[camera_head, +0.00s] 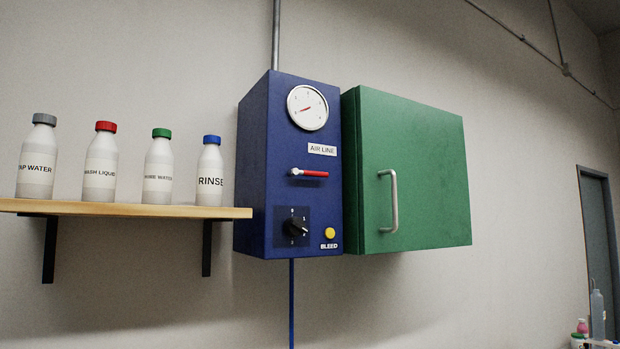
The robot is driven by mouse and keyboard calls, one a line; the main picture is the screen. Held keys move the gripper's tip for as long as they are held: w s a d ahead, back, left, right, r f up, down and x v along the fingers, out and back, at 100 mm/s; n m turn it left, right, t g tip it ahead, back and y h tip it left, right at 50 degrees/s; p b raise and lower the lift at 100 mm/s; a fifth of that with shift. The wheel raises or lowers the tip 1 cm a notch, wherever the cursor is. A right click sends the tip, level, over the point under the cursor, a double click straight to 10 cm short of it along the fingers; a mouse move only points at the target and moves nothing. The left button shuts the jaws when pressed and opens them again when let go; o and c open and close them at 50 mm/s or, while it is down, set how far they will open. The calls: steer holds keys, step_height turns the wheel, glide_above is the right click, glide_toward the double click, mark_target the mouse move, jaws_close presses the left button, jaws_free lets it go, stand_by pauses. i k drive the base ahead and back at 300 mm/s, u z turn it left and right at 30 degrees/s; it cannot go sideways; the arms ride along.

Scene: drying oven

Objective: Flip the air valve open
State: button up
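The air line box (255,170) is a dark blue box on the wall, in the middle of the head view. On its front is the air valve, a red lever (314,173) on a silver pivot at its left end. The lever lies about level, pointing right. Above it are an "AIR LINE" label (322,150) and a round white gauge (307,107) with a red needle. Below are a black rotary knob (297,228) and a yellow "BLEED" button (330,233). My gripper is not in view.
A green cabinet (430,165) with a silver handle (390,201) adjoins the box on the right. A wooden shelf (130,208) with several labelled bottles runs up to its left side. The wall below is mostly clear, apart from a blue line (291,300) under the box.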

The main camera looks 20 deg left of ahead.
mark_target(296, 172)
steer(key=u, duration=0.4)
steer(key=i, duration=0.5)
steer(key=k, duration=1.25)
steer(key=u, duration=0.25)
